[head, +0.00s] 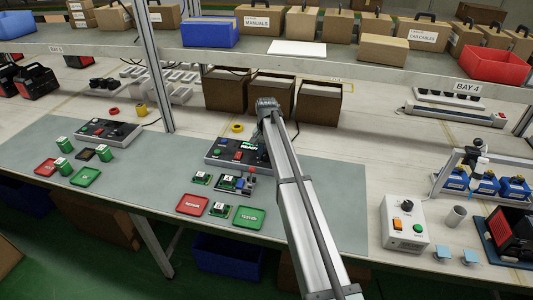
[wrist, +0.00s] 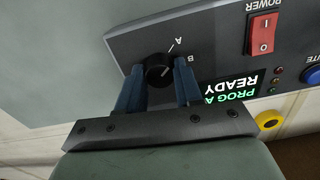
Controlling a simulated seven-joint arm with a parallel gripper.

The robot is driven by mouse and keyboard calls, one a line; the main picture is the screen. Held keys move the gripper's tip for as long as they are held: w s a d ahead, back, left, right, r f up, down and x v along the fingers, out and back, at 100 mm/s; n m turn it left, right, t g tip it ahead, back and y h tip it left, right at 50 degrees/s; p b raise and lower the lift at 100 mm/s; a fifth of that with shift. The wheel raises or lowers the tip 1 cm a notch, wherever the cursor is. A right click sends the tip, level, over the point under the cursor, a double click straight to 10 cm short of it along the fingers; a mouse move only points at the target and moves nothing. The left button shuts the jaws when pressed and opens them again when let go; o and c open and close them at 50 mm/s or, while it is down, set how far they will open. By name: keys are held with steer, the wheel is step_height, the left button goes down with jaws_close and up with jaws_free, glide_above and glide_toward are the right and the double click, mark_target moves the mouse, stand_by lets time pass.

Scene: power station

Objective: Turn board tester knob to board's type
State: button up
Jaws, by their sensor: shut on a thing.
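The board tester (head: 228,152) is a dark box on the grey-green mat, partly hidden by my arm in the head view. In the wrist view its panel (wrist: 215,45) appears upside down, with a round black knob (wrist: 158,69) beside the letters A and B. My gripper (wrist: 159,76) is shut on the knob, one blue finger on either side. My fingers are hidden in the head view. Several green circuit boards (head: 219,211) lie in front of the tester; their type markings are too small to read.
A red tray (head: 192,206) and a green tray (head: 239,217) marked "TESTED" lie at the mat's front. A red power switch (wrist: 263,33) is on the panel. Brown boxes (head: 318,105) stand behind the tester, under a shelf. Another tester (head: 108,131) stands to the left.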

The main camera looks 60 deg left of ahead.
mark_target(266, 154)
steer(key=shift+n, duration=0.6)
steer(key=o, duration=1)
steer(key=shift+o, duration=0.2)
steer(key=shift+r, duration=0.1)
step_height(266, 154, up, 14)
steer(key=shift+f, duration=0.2)
